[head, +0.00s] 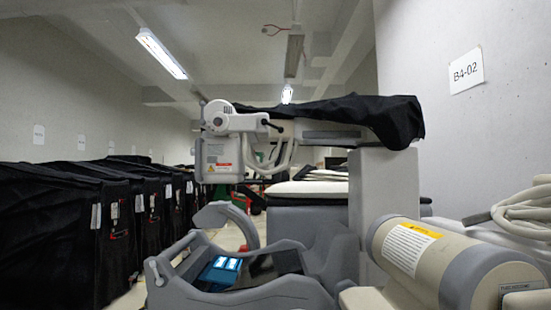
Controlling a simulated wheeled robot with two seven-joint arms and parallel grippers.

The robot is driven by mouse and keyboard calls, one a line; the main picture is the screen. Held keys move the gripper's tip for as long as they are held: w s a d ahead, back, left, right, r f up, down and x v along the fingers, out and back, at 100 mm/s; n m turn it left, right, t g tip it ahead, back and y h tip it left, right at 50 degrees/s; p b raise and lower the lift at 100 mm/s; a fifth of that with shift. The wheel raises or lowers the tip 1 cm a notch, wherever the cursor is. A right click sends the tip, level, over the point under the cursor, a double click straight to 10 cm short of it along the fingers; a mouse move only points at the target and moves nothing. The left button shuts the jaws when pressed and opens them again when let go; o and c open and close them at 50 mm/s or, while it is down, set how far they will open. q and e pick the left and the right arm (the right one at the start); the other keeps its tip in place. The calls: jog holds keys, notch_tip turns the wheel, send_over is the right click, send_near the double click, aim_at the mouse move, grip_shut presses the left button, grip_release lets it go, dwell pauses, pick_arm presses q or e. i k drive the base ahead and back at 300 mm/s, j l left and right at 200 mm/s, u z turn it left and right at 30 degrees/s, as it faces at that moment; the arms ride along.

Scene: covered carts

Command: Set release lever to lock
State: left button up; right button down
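A grey and white wheeled machine with a jointed arm fills the middle of the head view. On its boxy head (222,160), a short dark lever (273,124) sticks out to the right of a round white knob (219,115). It may be the release lever, but I see no lock marking and cannot tell its setting. Lower down is a grey console frame (250,292) with a lit blue screen (221,270). Neither of my grippers is in view.
Black-covered carts (60,235) line the left wall. A black cover (365,112) drapes over the machine's arm. A beige cylinder (425,255) with a yellow label and a coiled pale cable (528,208) are close on the right. A wall sign (465,71) reads B4-02.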

aim_at(264, 122)
jog(key=j+z, duration=0.9)
jog(key=k+j+z, duration=0.1)
jog(key=j+z, duration=0.3)
jog(key=i+j+z, duration=0.2)
jog(key=j+z, duration=0.2)
jog(key=i+j+z, duration=0.1)
jog(key=j+z, duration=0.65)
jog(key=j, duration=0.15)
jog(key=i, duration=0.05)
